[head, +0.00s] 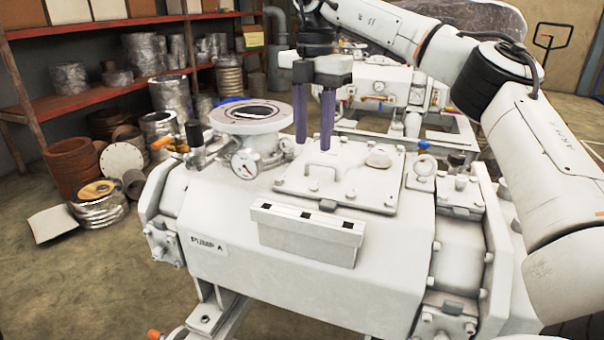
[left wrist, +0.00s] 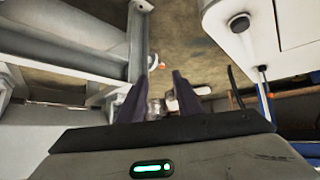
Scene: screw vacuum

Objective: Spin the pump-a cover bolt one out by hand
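Pump A (head: 290,275) is the large white housing labelled "PUMP A" in the head view. Its flat cover plate (head: 340,182) lies on top, with a raised handle and small bolts near its edges, one at the front (head: 351,194). I cannot tell which is bolt one. My right gripper (head: 314,145) points down over the back left part of the cover. Its two purple fingers are apart with nothing visible between them; contact with a bolt cannot be made out. My left gripper (left wrist: 155,90) shows only in the left wrist view, fingers apart and empty.
A white strip with black squares (head: 308,232) sits in front of the cover. A round flange (head: 251,114) and a gauge (head: 245,164) stand to the left. Shelves (head: 110,87) with cans line the back left. Another white machine (head: 400,88) stands behind.

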